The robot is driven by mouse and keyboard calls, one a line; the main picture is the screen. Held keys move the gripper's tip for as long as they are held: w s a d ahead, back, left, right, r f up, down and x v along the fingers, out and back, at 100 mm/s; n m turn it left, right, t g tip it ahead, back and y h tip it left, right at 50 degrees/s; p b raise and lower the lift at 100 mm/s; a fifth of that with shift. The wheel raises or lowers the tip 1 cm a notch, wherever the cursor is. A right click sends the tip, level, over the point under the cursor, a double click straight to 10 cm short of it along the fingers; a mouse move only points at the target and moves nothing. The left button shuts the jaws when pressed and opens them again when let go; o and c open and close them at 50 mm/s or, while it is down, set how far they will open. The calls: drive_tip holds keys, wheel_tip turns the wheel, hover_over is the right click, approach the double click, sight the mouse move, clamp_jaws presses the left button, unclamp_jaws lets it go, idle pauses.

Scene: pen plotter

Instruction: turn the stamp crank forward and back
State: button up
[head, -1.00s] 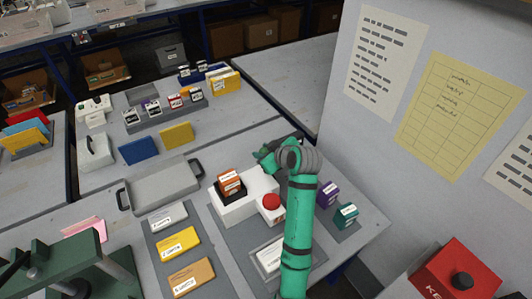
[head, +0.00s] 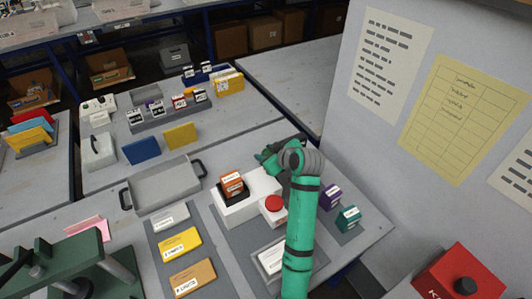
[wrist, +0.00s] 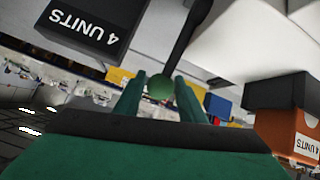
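The white stamp machine (head: 236,208) stands on a grey mat, with a red button (head: 273,203) and an orange box (head: 232,181) in a black holder on top. My gripper (head: 262,160) is at its far right side, and my arm hides the crank in the head view. In the wrist view, the crank (wrist: 190,32) is a dark lever ending in a round green knob (wrist: 160,87). The knob lies between the two green fingertips of my gripper (wrist: 160,82). Slim gaps seem to show on both sides of it, so the fingers look open around it.
A purple box (head: 330,196) and a teal box (head: 348,218) stand right of my arm. A grey tray (head: 165,190) and labelled cards (head: 180,244) lie to the left. A grey wall panel (head: 345,150) rises on the right, with a red box (head: 458,272) below it.

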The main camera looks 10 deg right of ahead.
drive_tip(key=v, duration=1)
drive_tip(key=shift+s+r, duration=0.15)
drive_tip(key=shift+s, duration=0.15)
drive_tip(key=shift+w, duration=0.1)
